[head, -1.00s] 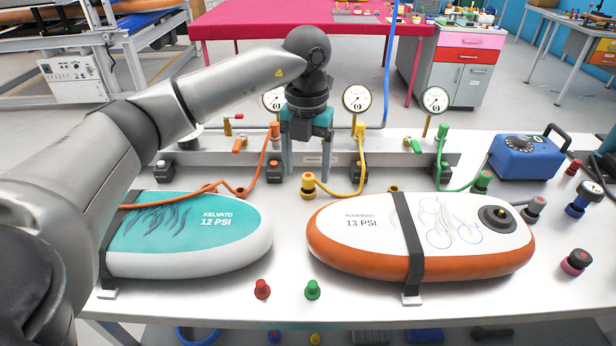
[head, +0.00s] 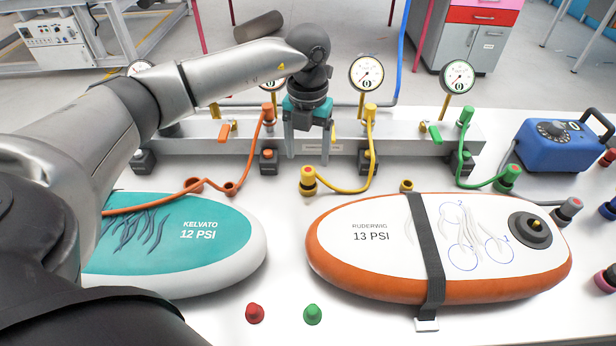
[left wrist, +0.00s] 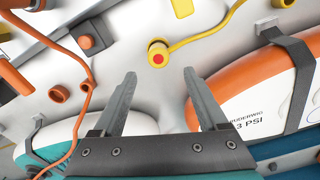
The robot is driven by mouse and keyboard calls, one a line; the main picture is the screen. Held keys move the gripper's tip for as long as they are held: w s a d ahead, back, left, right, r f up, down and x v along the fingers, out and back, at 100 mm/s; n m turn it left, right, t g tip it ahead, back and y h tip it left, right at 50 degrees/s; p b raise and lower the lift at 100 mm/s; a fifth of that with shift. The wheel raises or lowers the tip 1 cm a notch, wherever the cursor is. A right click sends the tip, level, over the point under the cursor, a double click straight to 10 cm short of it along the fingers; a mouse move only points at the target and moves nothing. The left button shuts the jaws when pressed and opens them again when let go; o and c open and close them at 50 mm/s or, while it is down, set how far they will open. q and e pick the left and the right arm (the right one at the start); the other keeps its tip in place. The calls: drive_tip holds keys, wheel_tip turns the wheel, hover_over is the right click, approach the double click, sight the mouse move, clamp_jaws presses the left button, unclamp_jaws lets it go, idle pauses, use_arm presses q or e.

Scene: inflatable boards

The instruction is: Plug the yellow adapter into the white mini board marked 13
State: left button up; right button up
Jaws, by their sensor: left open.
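The yellow adapter (head: 308,181), a ribbed cap on a yellow hose, stands on the table in front of the manifold. In the left wrist view it shows a red centre (left wrist: 158,54). The white board marked 13 PSI (head: 370,262) has an orange edge and lies to the right under a dark strap. Its dark round valve (head: 530,230) is near its right end. My left gripper (head: 308,155) is open and empty, pointing down behind the adapter in the head view. Its fingertips also show in the left wrist view (left wrist: 158,78), with the adapter beyond the gap. My right gripper is not visible.
A teal 12 PSI board (head: 215,255) lies left, with an orange hose (head: 150,200) across it. A green adapter (head: 508,175) and a blue pump (head: 558,146) stand right. Red (head: 255,313) and green (head: 313,314) caps sit in front. A manifold with gauges (head: 340,135) runs behind.

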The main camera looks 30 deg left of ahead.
sight(308, 170)
use_arm(q)
drive_tip(key=f, duration=0.2)
drive_tip(key=f+b, duration=0.1)
drive_tip(key=f, duration=0.4)
drive_tip(key=shift+w+a+f, duration=0.2)
drive_tip(key=shift+w+f, duration=0.15)
clamp_jaws()
idle(0.3)
